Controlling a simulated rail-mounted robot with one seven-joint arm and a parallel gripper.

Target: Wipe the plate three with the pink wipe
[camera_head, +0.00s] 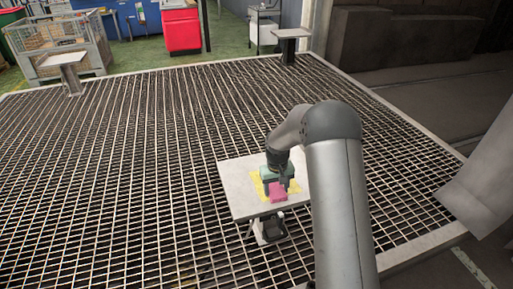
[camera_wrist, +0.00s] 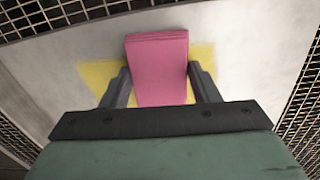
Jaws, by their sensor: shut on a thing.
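The pink wipe (camera_head: 278,192) is a block between the fingers of my gripper (camera_head: 277,187). The wrist view shows the pink wipe (camera_wrist: 160,70) between both dark fingers of my gripper (camera_wrist: 160,88), with the jaws shut on it. The wipe is over a light grey plate (camera_head: 237,190) that has a yellow patch (camera_head: 260,186) on it. The plate (camera_wrist: 245,50) and the yellow patch (camera_wrist: 100,76) also show in the wrist view, on both sides of the wipe. I cannot tell whether the wipe touches the plate. Part of the yellow patch is hidden beneath the wipe and gripper.
The plate stands on a post (camera_head: 268,232) above a metal grating (camera_head: 130,170). Two other small plates on posts stand far off, at the left (camera_head: 65,58) and the top middle (camera_head: 290,32). A wire crate (camera_head: 72,62) and a red cabinet (camera_head: 181,30) are behind the grating.

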